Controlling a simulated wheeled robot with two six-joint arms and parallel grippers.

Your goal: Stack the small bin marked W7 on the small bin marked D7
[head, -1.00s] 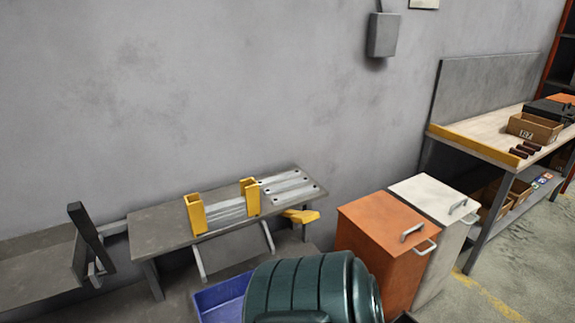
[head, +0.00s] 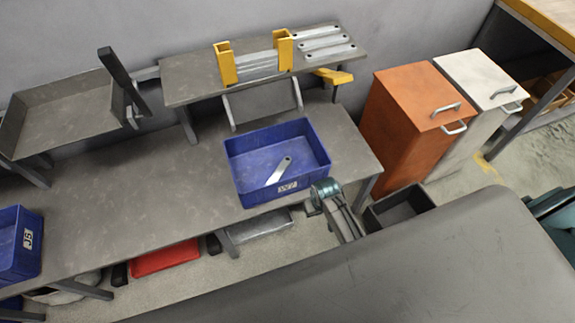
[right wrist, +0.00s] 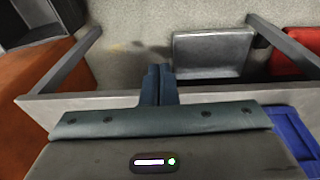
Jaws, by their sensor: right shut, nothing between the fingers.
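A blue bin (head: 235,165), its small front label apparently reading W7, sits near the front edge of the grey bench. A flat metal bracket (head: 278,172) lies inside it. Another blue bin (head: 18,262), labelled J5, stands at the far left. I see no bin marked D7. My right gripper (head: 324,190) is at the W7 bin's front right corner; I cannot tell whether it touches the bin. In the right wrist view its fingers (right wrist: 159,72) are shut and empty, with part of a blue bin (right wrist: 290,140) at the right. My left gripper is out of view.
A raised shelf (head: 200,85) behind the bin holds a yellow-ended rack (head: 255,65) and flat brackets (head: 320,42). An orange cabinet (head: 400,130) and a white cabinet (head: 478,75) stand right. A red tray (head: 165,258) lies below. Bare bench (head: 130,195) lies left of the W7 bin.

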